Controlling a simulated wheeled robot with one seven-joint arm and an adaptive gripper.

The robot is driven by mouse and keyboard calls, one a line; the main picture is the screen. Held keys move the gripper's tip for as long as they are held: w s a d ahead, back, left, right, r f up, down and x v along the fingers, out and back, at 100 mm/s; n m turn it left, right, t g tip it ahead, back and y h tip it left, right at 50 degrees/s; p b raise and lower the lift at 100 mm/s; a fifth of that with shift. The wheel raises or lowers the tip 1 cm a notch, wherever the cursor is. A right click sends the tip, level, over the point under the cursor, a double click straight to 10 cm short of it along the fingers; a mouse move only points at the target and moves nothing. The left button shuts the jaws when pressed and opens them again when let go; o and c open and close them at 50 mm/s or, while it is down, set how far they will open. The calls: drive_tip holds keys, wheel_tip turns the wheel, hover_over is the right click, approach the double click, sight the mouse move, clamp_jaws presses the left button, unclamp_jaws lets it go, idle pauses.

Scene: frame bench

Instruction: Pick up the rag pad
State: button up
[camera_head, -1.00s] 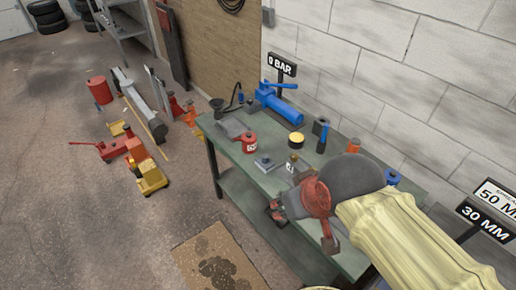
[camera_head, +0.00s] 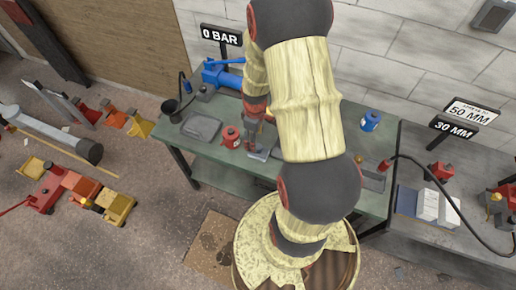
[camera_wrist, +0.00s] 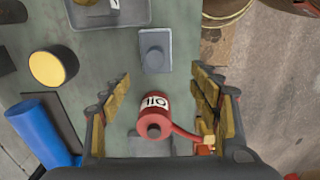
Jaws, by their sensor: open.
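The rag pad (camera_head: 201,127) appears to be the flat grey pad lying on the left part of the green bench (camera_head: 215,170), left of a red oil can (camera_head: 231,137). In the wrist view a grey flat piece (camera_wrist: 150,146), likely the same pad, shows at the bottom edge, partly hidden by the can and my gripper body.
The oil can (camera_wrist: 155,115) stands between the fingers' lines in the wrist view. A grey block (camera_wrist: 154,52) lies beyond it. A yellow-topped tin (camera_wrist: 53,68) and a blue cylinder (camera_wrist: 42,130) are at left. A black cup (camera_head: 171,108) stands at the bench's left end.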

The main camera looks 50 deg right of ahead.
sight(258, 147)
drive_tip(key=f, duration=0.3)
drive_tip(key=shift+s+d, duration=0.25)
drive_tip(key=shift+s, duration=0.1)
drive_tip(key=f, duration=0.4)
drive_tip(key=f+b, duration=0.1)
drive_tip(key=shift+w+d+f, duration=0.1)
drive_tip(key=shift+d+f, duration=0.2)
drive_tip(key=shift+f, duration=0.1)
drive_tip(key=shift+c, duration=1.1)
drive_tip(key=c, duration=1.1)
drive_tip(key=shift+r, duration=0.1)
